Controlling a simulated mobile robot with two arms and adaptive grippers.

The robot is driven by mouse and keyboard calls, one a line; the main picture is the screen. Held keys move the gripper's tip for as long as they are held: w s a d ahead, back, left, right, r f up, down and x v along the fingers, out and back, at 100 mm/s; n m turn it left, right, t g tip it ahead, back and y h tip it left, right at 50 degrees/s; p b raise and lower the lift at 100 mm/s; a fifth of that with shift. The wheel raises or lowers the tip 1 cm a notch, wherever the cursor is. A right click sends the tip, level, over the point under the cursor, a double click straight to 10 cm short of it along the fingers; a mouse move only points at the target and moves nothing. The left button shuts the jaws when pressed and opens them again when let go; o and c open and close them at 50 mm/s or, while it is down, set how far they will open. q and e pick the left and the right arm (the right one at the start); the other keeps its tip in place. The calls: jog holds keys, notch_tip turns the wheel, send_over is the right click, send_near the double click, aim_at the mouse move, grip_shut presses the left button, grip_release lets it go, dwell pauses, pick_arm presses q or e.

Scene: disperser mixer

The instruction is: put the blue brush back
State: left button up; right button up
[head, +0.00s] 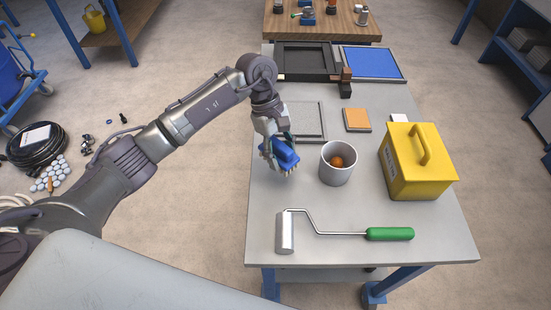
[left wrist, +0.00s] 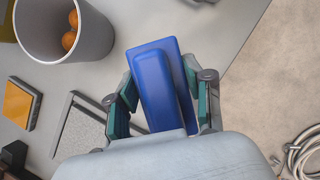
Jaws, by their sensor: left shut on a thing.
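The blue brush (head: 279,153) is held over the left edge area of the grey table (head: 350,207). Its bristles face down in the head view. My left gripper (head: 272,143) is shut on the brush. In the left wrist view the blue brush (left wrist: 160,90) lies between the two green-padded fingers of the left gripper (left wrist: 163,105). I cannot tell whether the bristles touch the table. My right gripper is in neither view.
A grey cup (head: 337,172) with orange balls stands just right of the brush. A yellow box (head: 412,185) is further right. A paint roller with green handle (head: 389,234) lies in front. Behind are a grey framed panel (head: 307,120), an orange block (head: 357,119) and a blue mat (head: 372,62).

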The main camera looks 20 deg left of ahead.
aim_at(276, 172)
pick_arm(q)
jog(key=shift+w+a+f, duration=0.25)
jog(key=shift+a+f, duration=0.25)
jog(key=shift+a, duration=0.3)
jog(key=shift+a+f, duration=0.1)
jog(key=shift+f, duration=0.05)
notch_tip(276, 172, down, 3)
jog(key=shift+f+p, duration=0.15)
jog(key=shift+p, duration=0.55)
jog(key=shift+f, duration=0.25)
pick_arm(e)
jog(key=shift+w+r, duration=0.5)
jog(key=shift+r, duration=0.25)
pick_arm(q)
jog(key=shift+f, duration=0.1)
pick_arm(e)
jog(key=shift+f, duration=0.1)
pick_arm(q)
jog(key=shift+f+b, duration=0.1)
jog(key=shift+b, duration=0.25)
jog(key=o, duration=1.2)
jog(key=shift+o, duration=0.2)
